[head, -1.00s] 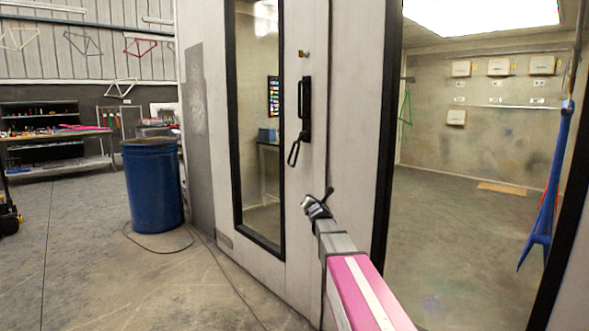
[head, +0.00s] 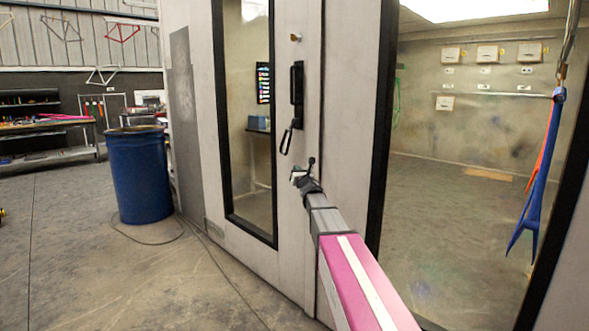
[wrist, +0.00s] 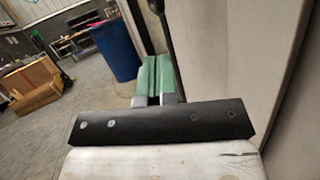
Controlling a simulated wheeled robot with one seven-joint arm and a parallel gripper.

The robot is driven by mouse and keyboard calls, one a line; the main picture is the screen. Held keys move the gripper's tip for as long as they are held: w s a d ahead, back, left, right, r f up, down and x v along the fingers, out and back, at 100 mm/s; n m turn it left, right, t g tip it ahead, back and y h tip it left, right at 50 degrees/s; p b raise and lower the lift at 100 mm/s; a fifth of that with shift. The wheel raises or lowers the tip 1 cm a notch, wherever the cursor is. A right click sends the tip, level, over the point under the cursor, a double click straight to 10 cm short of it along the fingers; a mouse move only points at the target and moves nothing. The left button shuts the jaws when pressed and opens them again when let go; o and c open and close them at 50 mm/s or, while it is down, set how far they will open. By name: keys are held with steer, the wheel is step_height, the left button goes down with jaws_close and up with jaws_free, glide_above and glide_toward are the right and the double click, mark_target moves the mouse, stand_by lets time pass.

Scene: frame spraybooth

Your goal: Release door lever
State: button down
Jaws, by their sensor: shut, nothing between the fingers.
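The door lever (head: 286,141) is a dark, narrow loop angled down to the left, below a black upright pull handle (head: 297,82) on the pale booth door (head: 310,120). My gripper (head: 299,174) is just below and slightly right of the lever in the head view, with a visible gap between them in the picture. In the wrist view, the green fingers (wrist: 153,80) are together with nothing between them. A dark vertical bar runs beside them at the top; I cannot tell whether it is part of the handle, lever or window frame.
A blue barrel (head: 139,175) stands left of the door, with a cable (head: 165,240) on the floor. The door has a tall black-framed window (head: 255,190). A blue frame part (head: 535,180) hangs at the right.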

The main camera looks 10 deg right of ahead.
steer(key=x, duration=1.3)
